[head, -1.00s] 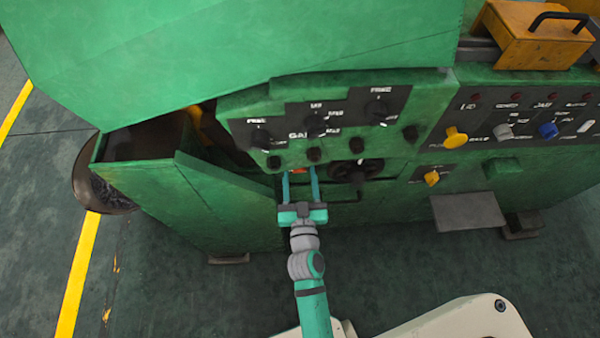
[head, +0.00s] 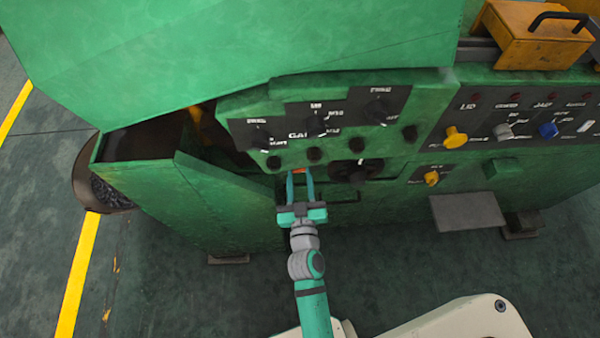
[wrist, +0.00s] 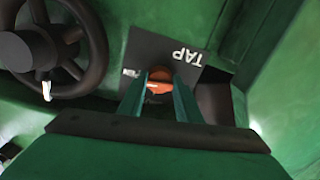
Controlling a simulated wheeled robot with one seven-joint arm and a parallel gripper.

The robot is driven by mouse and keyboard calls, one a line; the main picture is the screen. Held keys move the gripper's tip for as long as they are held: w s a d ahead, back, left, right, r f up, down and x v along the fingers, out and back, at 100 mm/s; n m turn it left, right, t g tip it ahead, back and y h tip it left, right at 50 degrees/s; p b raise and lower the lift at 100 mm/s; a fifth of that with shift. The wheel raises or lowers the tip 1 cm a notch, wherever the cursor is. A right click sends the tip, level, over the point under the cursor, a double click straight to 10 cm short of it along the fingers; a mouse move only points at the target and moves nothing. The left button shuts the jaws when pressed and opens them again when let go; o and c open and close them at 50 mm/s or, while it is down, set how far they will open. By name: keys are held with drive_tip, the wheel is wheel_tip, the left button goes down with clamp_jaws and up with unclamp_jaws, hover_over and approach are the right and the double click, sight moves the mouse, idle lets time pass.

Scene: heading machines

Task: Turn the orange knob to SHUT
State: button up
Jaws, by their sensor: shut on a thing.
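The orange knob (wrist: 158,86) sits on a dark plate (wrist: 150,52) in the wrist view. The plate reads TAP, and a second word at its left is partly hidden by a finger. A small pale mark shows on the knob's face. My gripper (wrist: 160,88) is shut on the knob, one teal finger at each side. In the head view only a sliver of the orange knob (head: 299,171) shows beyond the fingertips of my gripper (head: 300,172), under the lower edge of the green panel. No SHUT label can be read.
A black handwheel (head: 357,171) is close to the right of my gripper; it also shows at the left in the wrist view (wrist: 68,62). A panel of black knobs (head: 318,122) overhangs just above. Yellow knobs (head: 455,137) and a grey plate (head: 467,211) are farther right.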

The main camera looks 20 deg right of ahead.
drive_tip(key=n, duration=0.4)
drive_tip(key=shift+n, duration=0.3)
drive_tip(key=n, duration=1.1)
drive_tip(key=shift+s, duration=0.1)
idle(0.3)
drive_tip(key=o, duration=1)
drive_tip(key=shift+o, duration=0.2)
drive_tip(key=shift+d, duration=0.1)
